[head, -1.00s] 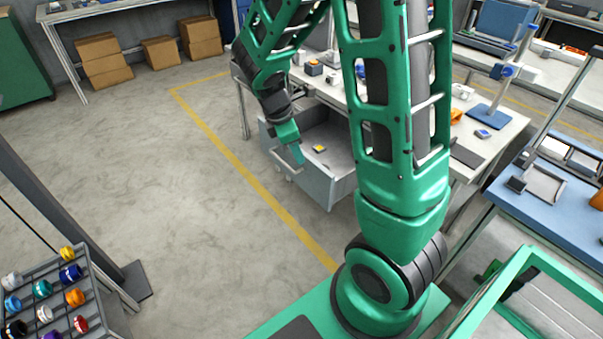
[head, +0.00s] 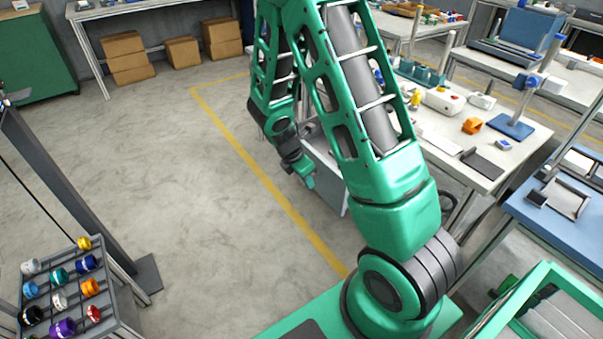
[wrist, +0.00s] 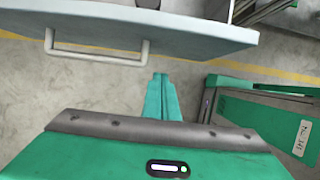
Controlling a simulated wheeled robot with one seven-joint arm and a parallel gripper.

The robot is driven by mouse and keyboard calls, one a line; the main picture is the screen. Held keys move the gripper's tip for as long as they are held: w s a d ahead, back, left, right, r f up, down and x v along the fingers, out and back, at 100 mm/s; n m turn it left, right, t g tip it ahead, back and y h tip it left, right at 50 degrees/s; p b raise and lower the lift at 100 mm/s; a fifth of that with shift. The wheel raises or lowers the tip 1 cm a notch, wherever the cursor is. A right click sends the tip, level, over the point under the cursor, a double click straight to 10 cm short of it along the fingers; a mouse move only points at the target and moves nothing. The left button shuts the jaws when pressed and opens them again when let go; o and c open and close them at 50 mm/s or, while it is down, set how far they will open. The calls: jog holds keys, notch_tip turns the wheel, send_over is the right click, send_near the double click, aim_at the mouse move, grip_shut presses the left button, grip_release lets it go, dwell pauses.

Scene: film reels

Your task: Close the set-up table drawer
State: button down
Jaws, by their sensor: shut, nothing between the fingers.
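The set-up table (head: 470,150) is a pale-topped bench right of my arm in the head view. Its grey drawer (head: 328,184) sticks out from the left side, partly hidden by my arm. In the wrist view the drawer's pale front (wrist: 205,36) spans the top, with a bar handle (wrist: 97,56) on its left. My gripper (head: 310,185) is shut and empty, in front of the drawer front. In the wrist view its green fingertips (wrist: 160,76) point at the front, just right of the handle; I cannot tell whether they touch. The drawer's inside is mostly hidden.
Open floor with a yellow line (head: 265,175) lies left of the drawer. A rack of coloured reels (head: 65,290) stands at lower left. Cardboard boxes (head: 128,55) sit at the back. A blue-topped bench (head: 575,220) is at the right.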

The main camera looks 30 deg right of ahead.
aim_at(318, 176)
jog(key=shift+d, duration=2)
